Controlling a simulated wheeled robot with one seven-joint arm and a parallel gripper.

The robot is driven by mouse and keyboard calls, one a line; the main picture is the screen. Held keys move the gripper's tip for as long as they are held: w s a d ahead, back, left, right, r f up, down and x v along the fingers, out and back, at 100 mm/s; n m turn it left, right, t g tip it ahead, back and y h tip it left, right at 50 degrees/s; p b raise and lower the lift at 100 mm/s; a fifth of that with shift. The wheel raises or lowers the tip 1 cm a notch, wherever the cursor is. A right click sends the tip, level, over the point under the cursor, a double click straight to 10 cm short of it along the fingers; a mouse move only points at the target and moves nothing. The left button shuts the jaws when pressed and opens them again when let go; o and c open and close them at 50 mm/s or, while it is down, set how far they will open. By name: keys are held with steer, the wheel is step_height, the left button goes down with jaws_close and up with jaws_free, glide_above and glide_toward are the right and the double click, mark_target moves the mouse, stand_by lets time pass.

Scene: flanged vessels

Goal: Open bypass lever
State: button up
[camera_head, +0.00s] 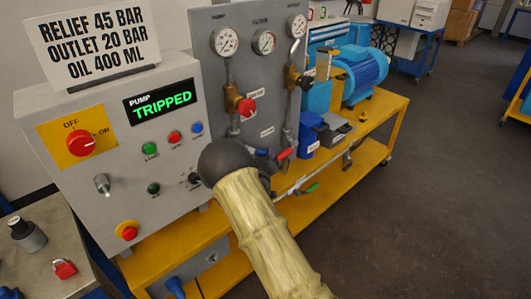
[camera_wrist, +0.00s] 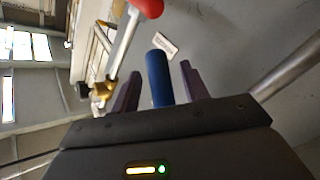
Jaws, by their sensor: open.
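In the wrist view my gripper (camera_wrist: 160,72) is open, with one dark finger on each side of a blue lever handle (camera_wrist: 159,78). The fingers look apart from the handle; contact cannot be told. A red-handled lever (camera_wrist: 147,6) with a pale metal shank crosses just above the left finger. In the head view a red lever (camera_head: 285,153) shows beside my arm, and a small bit of blue lever (camera_head: 262,152) shows left of it. A green lever (camera_head: 313,187) sits lower. My gripper is hidden behind my arm there. No readable label marks the bypass lever.
A grey control box (camera_head: 120,150) reads "PUMP TRIPPED". Behind is a grey panel (camera_head: 270,80) with gauges and a red-knobbed valve (camera_head: 246,106). A yellow bench (camera_head: 365,135) carries a blue motor (camera_head: 360,75). Floor at right is clear. A pipe (camera_wrist: 285,68) runs right of the fingers.

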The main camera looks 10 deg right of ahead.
steer(key=shift+w+d, duration=0.25)
steer(key=shift+w, duration=0.35)
jaws_close()
